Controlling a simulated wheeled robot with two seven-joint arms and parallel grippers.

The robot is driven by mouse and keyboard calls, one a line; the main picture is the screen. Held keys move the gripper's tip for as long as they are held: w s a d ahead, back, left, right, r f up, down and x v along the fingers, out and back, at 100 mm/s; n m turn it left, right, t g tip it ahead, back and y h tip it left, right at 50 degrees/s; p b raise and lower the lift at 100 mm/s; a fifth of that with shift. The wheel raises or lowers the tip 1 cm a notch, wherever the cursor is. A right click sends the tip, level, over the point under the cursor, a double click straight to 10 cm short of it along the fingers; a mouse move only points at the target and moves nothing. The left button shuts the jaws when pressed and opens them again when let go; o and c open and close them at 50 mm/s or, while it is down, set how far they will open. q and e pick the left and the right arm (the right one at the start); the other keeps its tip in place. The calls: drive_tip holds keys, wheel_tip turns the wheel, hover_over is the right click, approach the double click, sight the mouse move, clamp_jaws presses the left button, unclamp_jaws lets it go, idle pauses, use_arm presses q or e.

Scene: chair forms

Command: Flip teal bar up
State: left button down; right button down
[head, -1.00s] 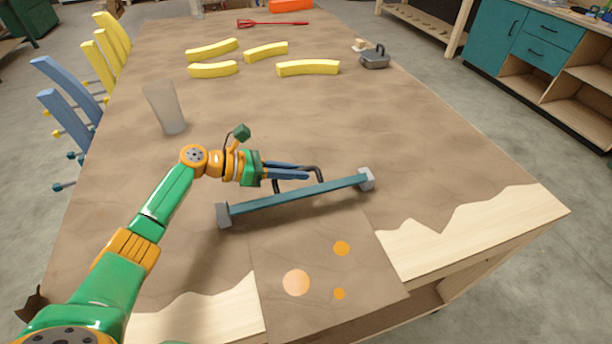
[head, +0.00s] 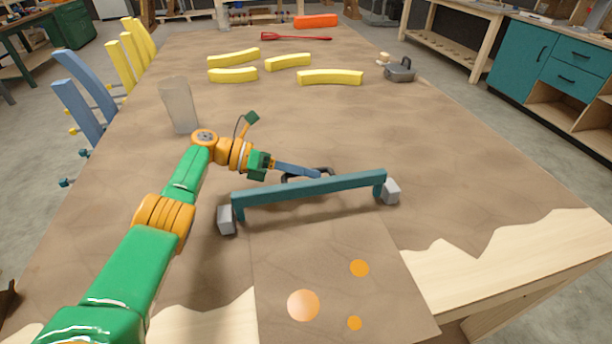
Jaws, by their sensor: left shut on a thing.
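The teal bar (head: 310,188) spans two grey end blocks on the table, a left block (head: 227,220) and a right block (head: 391,191). The bar stands raised above the blocks on its short teal end arms. A dark curved handle (head: 289,178) shows behind the bar, partly hidden by my gripper and the bar. My left gripper (head: 314,173) reaches in from the left behind the bar, with its blue fingers closed on the handle. My right gripper is not in view.
Several yellow curved pieces (head: 330,77) lie farther back, with a red tool (head: 296,37) beyond. A grey weight-like object (head: 400,70) sits at the back right. The table right of the bar is clear.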

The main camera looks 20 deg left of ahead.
use_arm(q)
drive_tip(key=shift+s+f, duration=0.1)
drive_tip(key=shift+f, duration=0.15)
drive_tip(key=c, duration=1.1)
unclamp_jaws()
drive_tip(key=shift+o, duration=1.3)
drive_tip(key=shift+d+r, duration=0.1)
drive_tip(key=shift+r, duration=0.1)
drive_tip(key=shift+s+a, duration=0.1)
drive_tip(key=shift+a, duration=0.2)
drive_tip(key=b+v, duration=0.2)
drive_tip(key=v, duration=0.1)
drive_tip(key=b+v, duration=0.2)
drive_tip(key=b, duration=0.1)
drive_tip(key=shift+s+a+f+b, duration=0.15)
drive_tip(key=shift+a+b, duration=0.15)
drive_tip(key=shift+a, duration=0.15)
drive_tip(key=shift+s+a, duration=0.1)
drive_tip(key=shift+s+r, duration=0.1)
drive_tip(key=shift+r, duration=0.35)
